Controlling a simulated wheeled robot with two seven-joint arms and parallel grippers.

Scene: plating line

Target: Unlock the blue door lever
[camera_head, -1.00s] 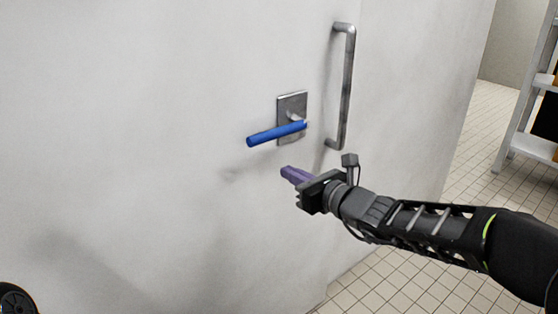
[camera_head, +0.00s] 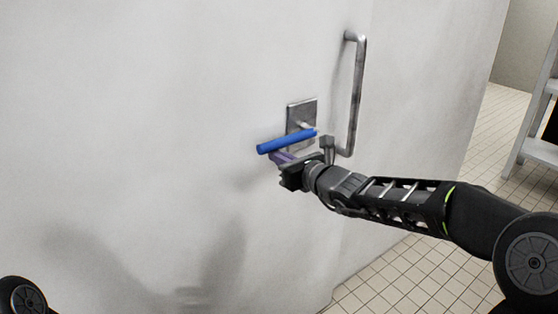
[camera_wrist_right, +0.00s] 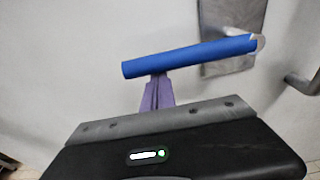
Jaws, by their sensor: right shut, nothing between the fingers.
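The blue door lever (camera_head: 286,142) sits on a square metal plate (camera_head: 301,113) on the white door. It points left and tilts slightly down toward its free end. My right gripper (camera_head: 278,157) is shut and empty, with its purple fingers just below the lever. In the right wrist view the lever (camera_wrist_right: 190,55) crosses above the purple fingertips (camera_wrist_right: 158,85), which reach up to its underside near the free end. I cannot tell if they touch it. My left gripper is not in view.
A vertical metal pull handle (camera_head: 357,95) stands on the door to the right of the lever, close to my right wrist. A white shelf (camera_head: 540,120) stands at the far right on a tiled floor (camera_head: 390,270).

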